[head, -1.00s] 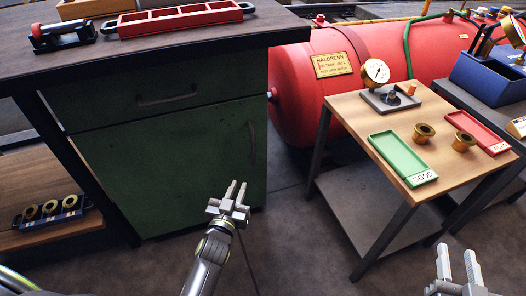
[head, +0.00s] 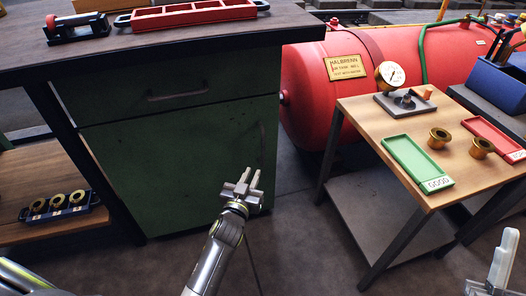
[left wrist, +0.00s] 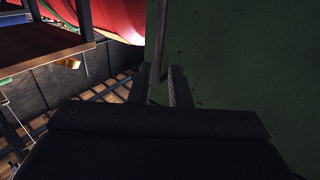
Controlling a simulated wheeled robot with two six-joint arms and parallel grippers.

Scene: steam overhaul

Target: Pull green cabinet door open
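The green cabinet door (head: 170,165) looks closed beneath the workbench top, under a drawer. Its dark vertical handle (head: 262,145) is near the door's right edge, hard to make out. My left gripper (head: 252,176) is open and empty, just below and in front of the handle. In the left wrist view the handle (left wrist: 163,40) lines up with the gap between my open fingers (left wrist: 160,85), beside the green door panel (left wrist: 240,60). Whether the bar is between the fingertips or beyond them cannot be told. My right gripper (head: 497,268) is partly in view at the lower right, empty, its fingers overlapping.
A drawer (head: 165,88) with a bar handle is above the door. A small wooden table (head: 400,125) with a green tray (head: 416,162), gauge and brass fittings stands to the right, before a red tank (head: 310,105). Floor between cabinet and table is clear.

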